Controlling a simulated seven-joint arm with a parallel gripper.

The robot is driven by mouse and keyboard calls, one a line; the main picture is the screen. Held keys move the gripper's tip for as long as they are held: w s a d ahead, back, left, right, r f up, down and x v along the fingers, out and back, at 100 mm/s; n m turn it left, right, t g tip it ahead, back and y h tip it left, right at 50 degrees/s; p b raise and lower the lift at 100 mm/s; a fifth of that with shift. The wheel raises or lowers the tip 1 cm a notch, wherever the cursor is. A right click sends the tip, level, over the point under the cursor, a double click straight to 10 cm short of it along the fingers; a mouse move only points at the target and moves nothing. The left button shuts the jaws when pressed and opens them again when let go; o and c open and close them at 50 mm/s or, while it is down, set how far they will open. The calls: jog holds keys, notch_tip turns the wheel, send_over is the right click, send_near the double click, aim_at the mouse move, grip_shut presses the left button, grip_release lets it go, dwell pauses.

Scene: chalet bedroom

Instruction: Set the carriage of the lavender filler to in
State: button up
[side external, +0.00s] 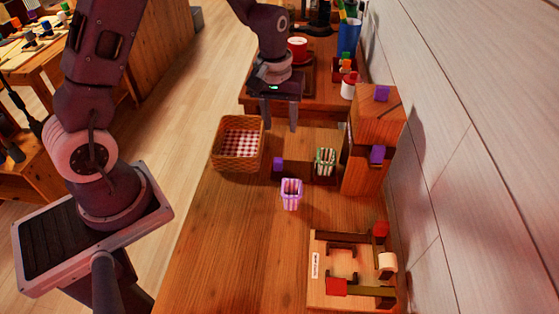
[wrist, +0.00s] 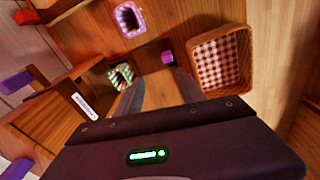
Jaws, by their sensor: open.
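The lavender filler (side external: 372,120) is a tall wooden box with purple knobs by the wall, right of my gripper. A dark wooden carriage (side external: 300,170) extends left from its base, with a purple knob (side external: 278,164) at its left end. A green-and-white striped cup (side external: 325,161) stands on the carriage near the box. The wrist view also shows the knob (wrist: 167,57), the striped cup (wrist: 120,75) and part of the filler with a white label (wrist: 84,107). My gripper (side external: 281,122) is open and empty, pointing down above the table near the knob, apart from it.
A wicker basket (side external: 224,152) with checked lining stands left of the carriage. A lilac striped cup (side external: 291,194) stands in front. A wooden device with red knobs (side external: 318,290) is at the lower right. The front left tabletop (side external: 215,245) is clear.

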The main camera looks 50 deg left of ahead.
aim_at(279, 160)
jog(key=shift+n+g, duration=0.5)
jog(key=shift+n, duration=0.2)
jog(key=f, duration=0.5)
jog(key=a+f, duration=0.1)
jog(key=f, duration=0.9)
jog(key=shift+w+a+f, duration=0.3)
jog(key=shift+w+f, duration=0.05)
grip_shut()
